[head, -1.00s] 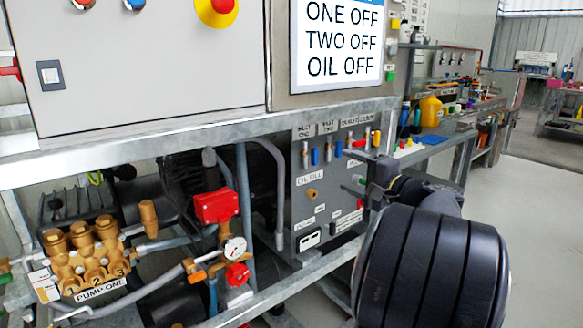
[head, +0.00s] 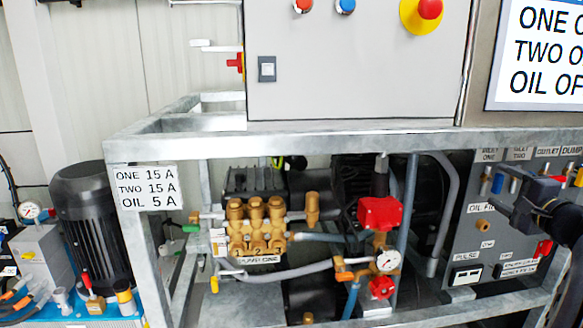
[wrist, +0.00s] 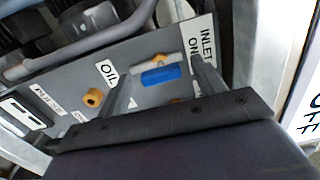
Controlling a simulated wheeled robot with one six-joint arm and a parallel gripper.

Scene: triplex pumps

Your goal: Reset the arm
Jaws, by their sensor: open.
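My gripper (head: 508,192) is at the right edge of the head view, in front of the grey valve panel (head: 458,235). In the wrist view its two fingers stand apart, with a blue valve handle (wrist: 161,76) seen in the gap between them. I cannot tell whether the fingers touch the handle; nothing is clearly held. The panel's "OIL" label (wrist: 107,70) and "INLET" label (wrist: 205,38) also show in the wrist view. Most of my arm is cut off by the right edge of the head view.
A galvanised frame (head: 300,143) surrounds the brass pump (head: 257,225), a red valve block (head: 380,213) and a gauge (head: 388,261). A control box (head: 350,70) sits above. A black motor (head: 95,215) stands at the left.

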